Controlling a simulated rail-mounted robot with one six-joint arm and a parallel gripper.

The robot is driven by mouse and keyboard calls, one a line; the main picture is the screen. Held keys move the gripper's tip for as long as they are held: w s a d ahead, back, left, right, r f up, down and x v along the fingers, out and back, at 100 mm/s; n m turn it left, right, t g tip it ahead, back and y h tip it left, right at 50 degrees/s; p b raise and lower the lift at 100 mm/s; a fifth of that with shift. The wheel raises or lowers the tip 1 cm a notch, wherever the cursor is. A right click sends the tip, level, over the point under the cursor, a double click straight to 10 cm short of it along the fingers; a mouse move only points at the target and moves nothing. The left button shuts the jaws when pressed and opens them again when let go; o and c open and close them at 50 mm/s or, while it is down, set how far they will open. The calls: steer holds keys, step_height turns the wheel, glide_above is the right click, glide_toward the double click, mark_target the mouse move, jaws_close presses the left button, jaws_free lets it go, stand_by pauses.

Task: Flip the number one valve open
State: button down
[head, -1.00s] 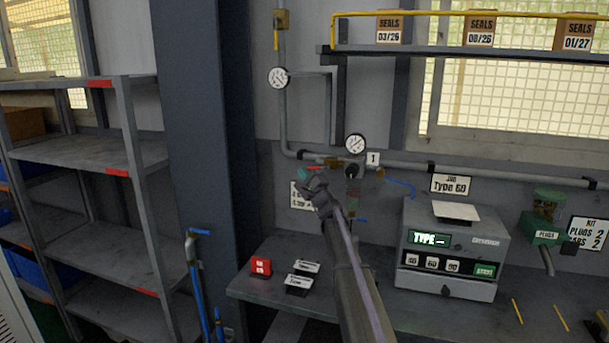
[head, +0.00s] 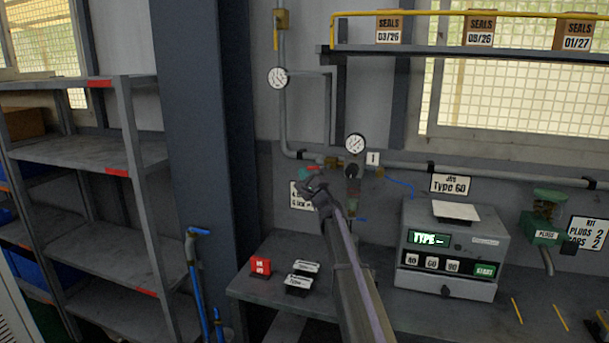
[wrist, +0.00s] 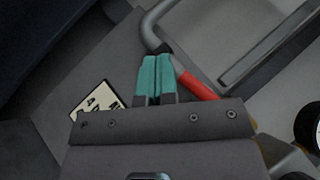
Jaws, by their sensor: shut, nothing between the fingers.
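The label "1" (head: 372,158) is on the wall beside a round gauge (head: 355,144). Left of it, a brass valve body (head: 333,162) sits on the horizontal pipe. A red lever (head: 313,168) reaches left from this valve, roughly along the pipe. My gripper (head: 304,173) is shut and empty, its teal fingertips near the lever's free left end. In the wrist view, the teal fingers (wrist: 156,76) are together just left of the red lever (wrist: 200,88). I cannot tell whether they touch it. My gripper's dark body hides the lever's valve end there.
A grey pipe (head: 283,118) comes down the wall and bends right. A placard (head: 301,197) hangs below the lever, partly behind my gripper. A grey test unit (head: 450,257) stands on the bench to the right. A dark blue column (head: 205,130) stands to the left.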

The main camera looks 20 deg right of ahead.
steer(key=s+a+f+b, duration=0.3)
steer(key=s+f+b, duration=0.1)
steer(key=f+b, duration=0.4)
steer(key=shift+s+a+f, duration=0.15)
steer(key=shift+a, duration=0.15)
